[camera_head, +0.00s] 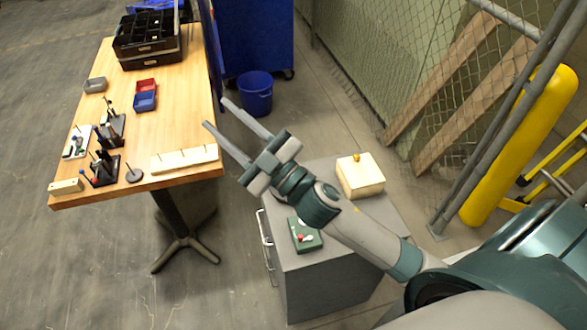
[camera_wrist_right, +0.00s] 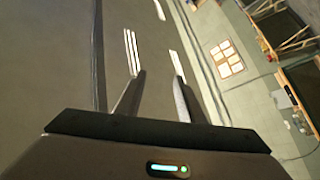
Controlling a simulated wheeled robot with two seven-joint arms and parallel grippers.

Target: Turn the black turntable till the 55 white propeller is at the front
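My right gripper (camera_head: 216,113) is open and empty, in the air beside the right edge of the wooden table. Its two spread fingers also show in the right wrist view (camera_wrist_right: 158,78), with nothing between them. I cannot make out which thing is the black turntable. Black stands with upright parts (camera_head: 105,170) are at the table's near left, and a small dark round disc with a pin (camera_head: 134,175) lies beside them. The parts are too small to tell a 55 white propeller. My left gripper is not in view.
The wooden table (camera_head: 178,100) bears a pegged wooden strip (camera_head: 190,158), a blue bin (camera_head: 145,102), a red bin (camera_head: 146,85) and black trays (camera_head: 147,30). A grey cabinet (camera_head: 330,268) holds a wooden block (camera_head: 360,178) and a green box (camera_head: 305,240). A blue bucket (camera_head: 256,95) stands behind.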

